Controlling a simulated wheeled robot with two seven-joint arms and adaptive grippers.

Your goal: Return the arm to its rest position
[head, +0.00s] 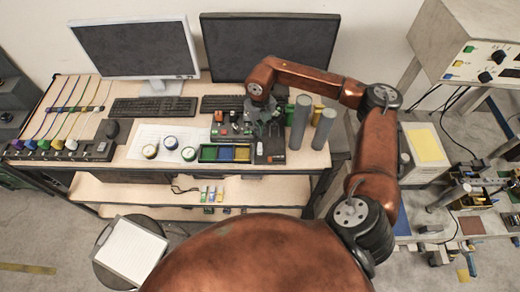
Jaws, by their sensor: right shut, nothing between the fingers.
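My right arm (374,155) rises from the lower right, bends at the elbow and reaches left over the desk. Its gripper (264,128) is small and dark, pointing down above the dark control boxes at the right part of the desk. It is shut and looks empty. Whether its fingertips touch the boxes under it I cannot tell, as they blend with the dark parts there. My left arm and gripper do not show.
Two grey cylinders (301,122) stand close right of the gripper. Left of it lie a compartment tray (225,153) and tape rolls (170,143). Two monitors (136,46) and keyboards stand behind. A machine (475,55) stands at the right. Open space lies above the desk.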

